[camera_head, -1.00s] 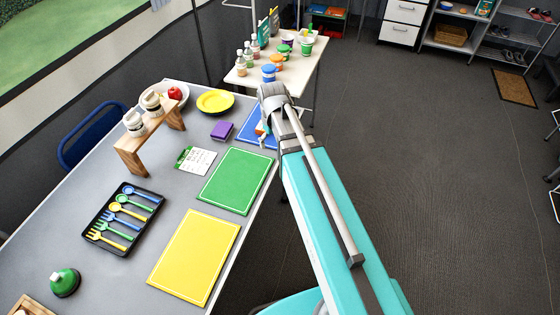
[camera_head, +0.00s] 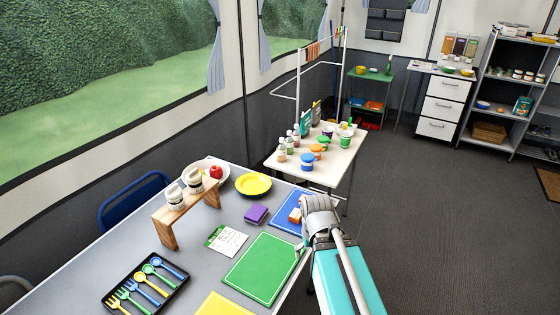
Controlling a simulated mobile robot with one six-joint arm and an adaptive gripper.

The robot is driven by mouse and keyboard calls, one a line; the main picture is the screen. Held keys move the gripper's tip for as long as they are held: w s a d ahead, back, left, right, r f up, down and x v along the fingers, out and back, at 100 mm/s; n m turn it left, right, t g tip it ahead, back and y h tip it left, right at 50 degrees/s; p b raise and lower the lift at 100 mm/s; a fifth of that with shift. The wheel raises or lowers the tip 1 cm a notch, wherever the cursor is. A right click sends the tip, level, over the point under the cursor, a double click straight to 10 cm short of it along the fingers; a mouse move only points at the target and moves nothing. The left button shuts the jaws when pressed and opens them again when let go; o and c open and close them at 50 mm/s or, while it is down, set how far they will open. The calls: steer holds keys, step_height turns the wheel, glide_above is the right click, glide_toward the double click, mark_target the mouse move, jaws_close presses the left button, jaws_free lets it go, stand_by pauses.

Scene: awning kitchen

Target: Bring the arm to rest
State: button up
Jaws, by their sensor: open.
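My teal and grey arm (camera_head: 345,280) reaches in from the bottom right, over the right edge of the grey table. My gripper (camera_head: 301,246) is at its far end, mostly hidden behind the grey wrist. What shows of it is near the right edge of the green mat (camera_head: 262,268). It is open, and I see nothing held in it. A small orange and white block (camera_head: 295,215) lies on the blue mat (camera_head: 284,225), just left of the wrist.
The grey table (camera_head: 203,262) holds a cutlery tray (camera_head: 178,292), a wooden stand (camera_head: 168,236), a yellow plate (camera_head: 253,184) and a purple block (camera_head: 256,214). A white side table (camera_head: 290,166) with bottles and tubs stands beyond. The floor at right is clear.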

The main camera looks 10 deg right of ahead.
step_height(320, 180, up, 3)
steer(key=p, duration=0.2)
steer(key=shift+r+p, duration=0.2)
steer(key=shift+p, duration=0.1)
stand_by(0.3)
steer(key=c, duration=0.5)
steer(key=shift+a, duration=0.1)
steer(key=shift+c, duration=0.5)
